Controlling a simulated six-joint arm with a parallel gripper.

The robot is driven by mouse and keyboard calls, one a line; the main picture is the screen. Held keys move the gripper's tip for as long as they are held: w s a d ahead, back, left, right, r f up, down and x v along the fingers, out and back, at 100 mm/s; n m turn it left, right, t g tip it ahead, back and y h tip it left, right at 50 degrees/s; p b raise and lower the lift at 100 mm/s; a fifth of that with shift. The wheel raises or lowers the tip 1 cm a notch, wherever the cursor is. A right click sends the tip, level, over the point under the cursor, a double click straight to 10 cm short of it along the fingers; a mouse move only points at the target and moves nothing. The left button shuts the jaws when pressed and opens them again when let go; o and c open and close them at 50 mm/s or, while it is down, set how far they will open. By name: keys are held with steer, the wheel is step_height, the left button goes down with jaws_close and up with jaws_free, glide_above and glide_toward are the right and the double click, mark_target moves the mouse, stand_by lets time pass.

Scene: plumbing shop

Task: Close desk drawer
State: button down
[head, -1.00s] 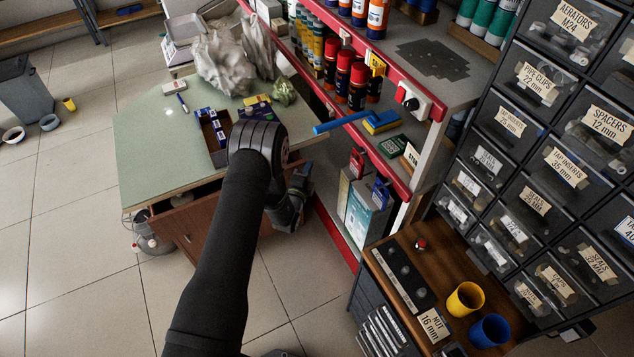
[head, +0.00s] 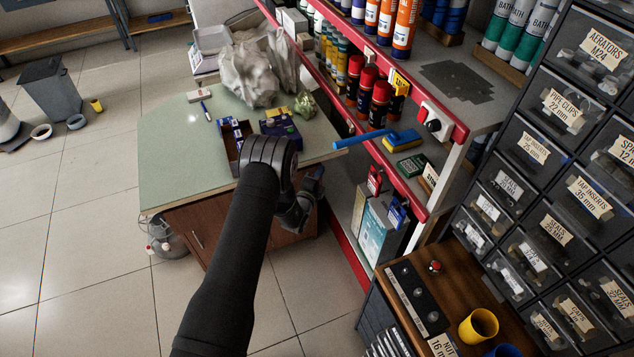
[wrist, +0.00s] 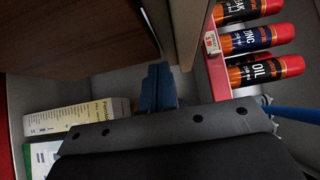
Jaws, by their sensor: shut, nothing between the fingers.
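The desk (head: 175,150) has a pale green top and a brown front. The brown drawer front (head: 208,232) with a small pale handle lies under the top's near edge. It looks flush or nearly so, and no open drawer interior shows; my arm hides part of the front. My gripper (head: 316,182) is right of my forearm, beside the desk's right corner. In the wrist view its blue fingers (wrist: 158,87) are together and empty, apart from the brown desk panel (wrist: 70,35) at upper left. I cannot tell that they touch anything.
Red-edged shelves (head: 400,180) with spray cans (head: 378,103) stand close right of my gripper. A blue-handled brush (head: 380,138) sticks out from them. Labelled drawers (head: 560,180) fill the right. A small open box (head: 228,150) lies on the desk.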

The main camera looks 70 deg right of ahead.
steer(key=s+a, duration=0.2)
steer(key=a, duration=0.9)
steer(key=shift+s+a, duration=0.2)
steer(key=shift+s, duration=0.05)
steer(key=c, duration=2)
jaws_free()
steer(key=shift+a, duration=0.35)
steer(key=shift+o, duration=1)
steer(key=shift+w+a, duration=0.25)
steer(key=w+a+f+n+y, duration=0.1)
steer(key=w+a+f, duration=0.1)
steer(key=w+a, duration=0.85)
steer(key=w+a+f+n+y, duration=0.1)
steer(key=w+a+f, duration=0.1)
steer(key=w+a, duration=0.9)
steer(key=d, duration=0.5)
steer(key=s+d+f, duration=0.1)
steer(key=d, duration=0.4)
steer(key=d+f, duration=0.1)
steer(key=d, duration=0.5)
steer(key=shift+s, duration=0.3)
